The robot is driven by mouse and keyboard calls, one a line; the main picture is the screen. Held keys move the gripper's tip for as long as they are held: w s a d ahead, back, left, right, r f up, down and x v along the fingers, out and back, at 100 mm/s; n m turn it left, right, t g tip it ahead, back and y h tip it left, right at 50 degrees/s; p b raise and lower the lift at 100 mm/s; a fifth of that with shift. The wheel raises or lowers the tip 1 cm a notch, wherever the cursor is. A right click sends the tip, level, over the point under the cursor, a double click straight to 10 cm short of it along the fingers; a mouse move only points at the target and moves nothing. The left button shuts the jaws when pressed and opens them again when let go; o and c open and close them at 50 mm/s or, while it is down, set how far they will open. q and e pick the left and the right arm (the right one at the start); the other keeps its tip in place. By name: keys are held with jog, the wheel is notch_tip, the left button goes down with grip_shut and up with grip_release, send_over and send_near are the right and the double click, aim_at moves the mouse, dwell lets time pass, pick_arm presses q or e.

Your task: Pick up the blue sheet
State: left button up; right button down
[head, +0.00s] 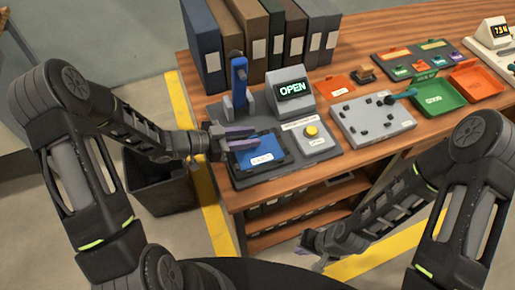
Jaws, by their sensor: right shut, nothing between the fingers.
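The blue sheet (270,146) lies in a dark shallow tray (245,177) near the table's left front corner. It has a white label on its front part. My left gripper (245,139) reaches in from the left over the sheet's left back edge. Its two fingers look apart, with a gap between them, and they hide part of the sheet. I cannot tell whether they touch it. My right gripper (314,244) is low in front of the table, below the top's front edge, shut and empty, far from the sheet.
Behind the tray stand a blue-handled device (239,80), an OPEN display (291,91) and several binders (250,40). A yellow-button panel (311,132) and a grey board (372,120) are to the right. A dark bin (160,187) stands on the floor left.

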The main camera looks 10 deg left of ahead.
pick_arm(q)
jog(key=shift+c, duration=0.4)
grip_shut()
notch_tip(320, 180, up, 10)
dwell(0.8)
dwell(0.5)
